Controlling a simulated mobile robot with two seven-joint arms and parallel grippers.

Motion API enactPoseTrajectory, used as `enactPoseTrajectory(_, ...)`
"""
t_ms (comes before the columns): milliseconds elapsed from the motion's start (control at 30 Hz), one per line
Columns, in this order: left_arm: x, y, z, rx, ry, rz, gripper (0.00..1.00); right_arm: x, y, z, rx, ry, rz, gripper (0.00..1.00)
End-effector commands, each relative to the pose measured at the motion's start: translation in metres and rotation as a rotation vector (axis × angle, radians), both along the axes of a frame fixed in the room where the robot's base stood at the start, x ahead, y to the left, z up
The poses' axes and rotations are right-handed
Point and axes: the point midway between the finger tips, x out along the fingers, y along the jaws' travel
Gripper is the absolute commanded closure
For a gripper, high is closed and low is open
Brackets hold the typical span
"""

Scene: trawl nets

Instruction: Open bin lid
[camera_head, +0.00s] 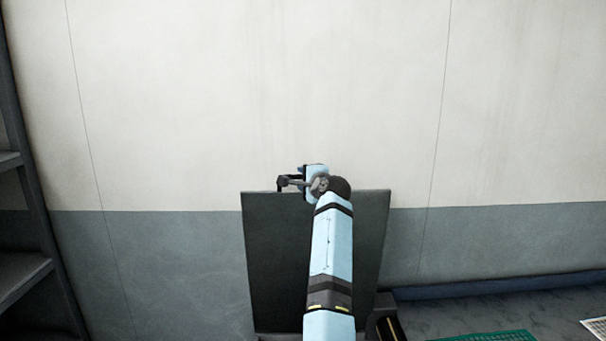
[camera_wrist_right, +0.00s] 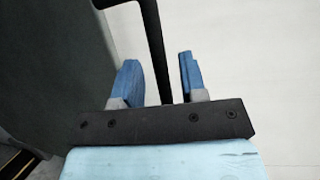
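The bin lid (camera_head: 268,260) is a dark grey panel in the head view. It stands raised, nearly upright, in front of the wall. My right arm crosses it and hides part of its middle. A dark handle (camera_head: 283,183) shows at its top edge. My right gripper (camera_head: 304,171) is at that top edge, beside the handle. In the right wrist view, its two blue fingers (camera_wrist_right: 159,74) are apart, with the black handle bar (camera_wrist_right: 152,30) passing between them. Gaps show on both sides of the bar. The lid face (camera_wrist_right: 50,60) fills the left of that view. My left gripper is not in view.
A metal shelf rack (camera_head: 28,270) stands at the left edge. The wall (camera_head: 250,90) is close behind the lid. A green mat (camera_head: 490,337) lies at the lower right. The bin's body is mostly below the picture.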

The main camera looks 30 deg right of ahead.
Motion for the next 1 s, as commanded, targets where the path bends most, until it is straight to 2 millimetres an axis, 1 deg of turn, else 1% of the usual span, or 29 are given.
enactPoseTrajectory(33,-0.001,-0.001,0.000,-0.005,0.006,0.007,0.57,0.005,-0.001,0.001,0.000,0.001,0.001,0.61)
enactPoseTrajectory(133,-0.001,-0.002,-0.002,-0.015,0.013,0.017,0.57,0.011,-0.002,0.000,0.000,0.000,0.000,0.61)
enactPoseTrajectory(433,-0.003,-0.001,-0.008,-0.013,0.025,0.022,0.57,0.014,-0.002,-0.001,0.000,-0.001,0.000,0.61)
enactPoseTrajectory(467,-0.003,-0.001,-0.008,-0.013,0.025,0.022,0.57,0.014,-0.002,-0.001,0.000,-0.001,0.000,0.63)
enactPoseTrajectory(500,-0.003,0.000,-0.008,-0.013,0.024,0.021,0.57,0.014,-0.002,-0.002,0.000,-0.001,0.000,0.72)
enactPoseTrajectory(567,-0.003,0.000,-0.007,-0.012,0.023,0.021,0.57,0.014,-0.002,-0.002,-0.001,-0.001,0.000,0.86)
enactPoseTrajectory(600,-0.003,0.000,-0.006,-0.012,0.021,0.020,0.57,0.014,-0.002,-0.002,-0.001,-0.001,0.000,0.95)
enactPoseTrajectory(633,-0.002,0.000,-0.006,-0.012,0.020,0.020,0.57,0.014,-0.002,-0.002,-0.001,-0.001,0.000,1.00)
enactPoseTrajectory(867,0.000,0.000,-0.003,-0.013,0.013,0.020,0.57,0.014,-0.002,-0.002,-0.001,-0.001,0.000,1.00)
enactPoseTrajectory(1000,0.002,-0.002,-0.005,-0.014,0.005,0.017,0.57,0.018,-0.004,-0.005,-0.007,-0.007,0.002,1.00)
